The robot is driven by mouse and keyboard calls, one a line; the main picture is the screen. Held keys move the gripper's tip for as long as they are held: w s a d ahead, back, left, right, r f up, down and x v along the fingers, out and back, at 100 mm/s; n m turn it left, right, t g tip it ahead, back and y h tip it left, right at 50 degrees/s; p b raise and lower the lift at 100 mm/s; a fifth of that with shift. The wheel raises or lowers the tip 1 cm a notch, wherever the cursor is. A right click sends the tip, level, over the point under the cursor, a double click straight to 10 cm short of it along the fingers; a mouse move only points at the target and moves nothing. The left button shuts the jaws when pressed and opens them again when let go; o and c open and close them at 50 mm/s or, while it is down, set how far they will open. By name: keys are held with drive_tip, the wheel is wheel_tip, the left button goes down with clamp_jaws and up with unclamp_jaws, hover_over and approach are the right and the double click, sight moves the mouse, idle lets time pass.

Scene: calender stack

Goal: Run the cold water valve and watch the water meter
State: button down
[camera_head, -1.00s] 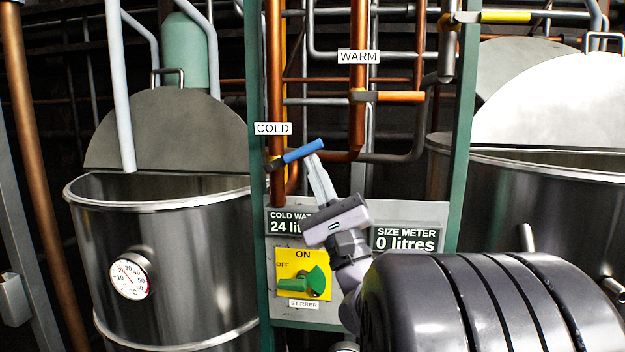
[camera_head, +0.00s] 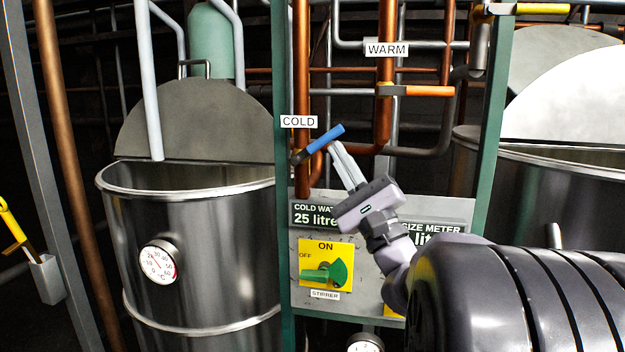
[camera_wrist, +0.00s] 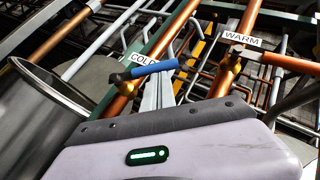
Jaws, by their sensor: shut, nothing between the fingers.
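The cold water valve has a blue lever (camera_head: 325,138), tilted up to the right, below the COLD label (camera_head: 298,122). It also shows in the wrist view (camera_wrist: 155,69). My gripper (camera_head: 337,148) is shut and empty, its fingertips at the underside of the blue lever near its outer end. In the wrist view the fingers (camera_wrist: 165,78) run up to the lever; I cannot tell whether they touch. The cold water meter (camera_head: 313,214) reads 25 litres, its right end hidden by my gripper. The size meter (camera_head: 437,229) is mostly hidden behind my arm.
The warm valve's orange lever (camera_head: 428,91) lies level at upper right. The green stirrer switch (camera_head: 325,272) sits below the meters. A steel vat (camera_head: 205,240) with a thermometer (camera_head: 158,262) stands left, another vat (camera_head: 545,178) right. Copper pipes (camera_head: 301,60) run behind the lever.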

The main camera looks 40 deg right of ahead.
drive_tip(key=w+d+f+b+v, duration=0.1)
drive_tip(key=b+v, duration=0.4)
drive_tip(key=v, duration=0.7)
drive_tip(key=shift+s+d+f, duration=0.25)
drive_tip(key=shift+d+f, duration=0.2)
drive_tip(key=shift+d, duration=0.05)
idle(0.4)
